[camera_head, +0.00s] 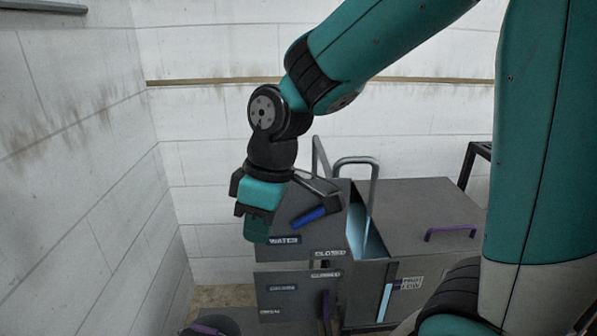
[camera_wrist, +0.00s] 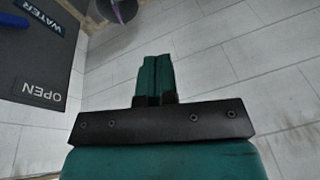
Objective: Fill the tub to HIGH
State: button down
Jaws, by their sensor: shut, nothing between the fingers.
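A grey cabinet has an upper panel (camera_head: 340,225) with a WATER label (camera_head: 284,240) and a CLOSED label (camera_head: 330,252) on its right. A blue handle (camera_head: 308,216) sits on this panel. The wrist view shows the WATER label (camera_wrist: 40,15), an OPEN label (camera_wrist: 42,94) and an edge of the blue handle (camera_wrist: 12,21). A curved grey pipe (camera_head: 357,162) rises over a pale blue opening, perhaps the tub. A light blue strip (camera_head: 386,292) is on the front, beside a partly legible LOW label (camera_head: 411,283). My gripper (camera_head: 256,232) is shut and empty, left of the blue handle and apart from it.
Below is a second panel with labels and a dark purple lever (camera_head: 326,305). A purple handle (camera_head: 452,231) is on the cabinet's right top. A dark round object (camera_head: 212,325) stands at lower left. White block walls close off the left and back; floor shows left of the cabinet.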

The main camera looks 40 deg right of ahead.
jog(key=w+d+r+n+h+p, duration=0.1)
jog(key=w+d+r+p, duration=0.4)
jog(key=w+d+p, duration=0.15)
jog(key=n+h+p, duration=0.1)
jog(key=n+p, duration=0.1)
jog(key=p, duration=0.4)
send_over(301, 219)
jog(key=w+a, duration=0.1)
jog(key=a, duration=0.1)
jog(key=f+p, duration=0.1)
jog(key=f, duration=0.4)
jog(key=f+p, duration=0.1)
jog(key=f, duration=0.4)
jog(key=shift+w+d+f, duration=0.1)
jog(key=shift+d, duration=0.1)
jog(key=shift+s+d+f+p, duration=0.2)
jog(key=shift+d+f+p, duration=0.15)
jog(key=shift+f+p, duration=0.1)
jog(key=shift+s+d+f+p, duration=0.2)
jog(key=shift+d+f+p, duration=0.1)
jog(key=shift+f, duration=0.15)
jog(key=shift+s+d+f, duration=0.15)
jog(key=shift+d+f, duration=0.1)
jog(key=shift+f, duration=0.35)
jog(key=shift+f+h, duration=0.1)
jog(key=shift+h, duration=0.2)
